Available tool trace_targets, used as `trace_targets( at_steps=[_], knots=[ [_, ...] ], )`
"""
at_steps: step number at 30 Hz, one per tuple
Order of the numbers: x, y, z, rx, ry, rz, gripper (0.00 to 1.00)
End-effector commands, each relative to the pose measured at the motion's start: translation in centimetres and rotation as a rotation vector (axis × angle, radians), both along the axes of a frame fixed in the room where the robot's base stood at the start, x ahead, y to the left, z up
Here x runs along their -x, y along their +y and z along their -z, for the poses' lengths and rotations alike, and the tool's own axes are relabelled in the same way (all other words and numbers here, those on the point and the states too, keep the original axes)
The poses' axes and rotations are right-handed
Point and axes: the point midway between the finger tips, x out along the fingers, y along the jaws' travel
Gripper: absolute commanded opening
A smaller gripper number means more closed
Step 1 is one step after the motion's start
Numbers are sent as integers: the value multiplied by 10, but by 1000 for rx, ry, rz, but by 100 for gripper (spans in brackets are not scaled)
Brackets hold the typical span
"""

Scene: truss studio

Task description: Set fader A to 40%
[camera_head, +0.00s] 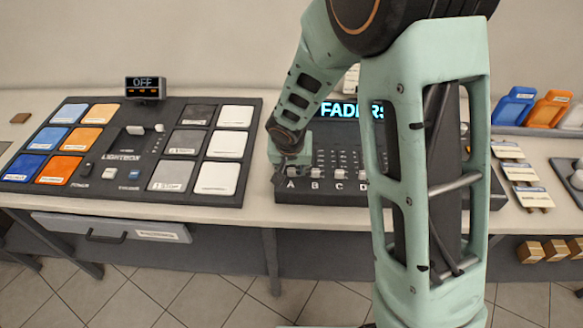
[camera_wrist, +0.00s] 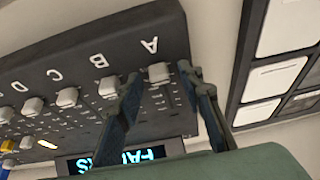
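The fader panel (camera_head: 325,193) is a dark sloped console with a lit "FADERS" sign and lettered sliders. Fader A's pale knob (camera_wrist: 159,72) sits at the lettered end of its slot in the wrist view, level with its neighbours. My gripper (camera_wrist: 160,76) is open, with one dark finger on each side of that knob. A small gap shows on both sides in the picture; I cannot tell the height difference. In the head view my gripper (camera_head: 291,170) is over the panel's left front, mostly covering knob A.
Knobs B (camera_head: 315,172) and C (camera_head: 339,173) stand close to the right. My arm hides the panel's right part. A lighting console (camera_head: 130,150) with coloured pads and an "OFF" display (camera_head: 146,87) is at left. Coloured bins (camera_head: 514,106) and cards stand at right.

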Motion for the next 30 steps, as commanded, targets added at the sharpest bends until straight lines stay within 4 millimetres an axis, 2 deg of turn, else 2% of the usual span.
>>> trace_targets(
  at_steps=[6, 15, 25, 30],
  knots=[
    [0, 0, 0, 0, 0, 0, 34],
    [0, 0, 0, 0, 0, 0, 1],
    [-2, 0, 0, 0, 0, 1, 0],
    [-22, -1, -1, -1, -1, 3, 0]
  ],
)
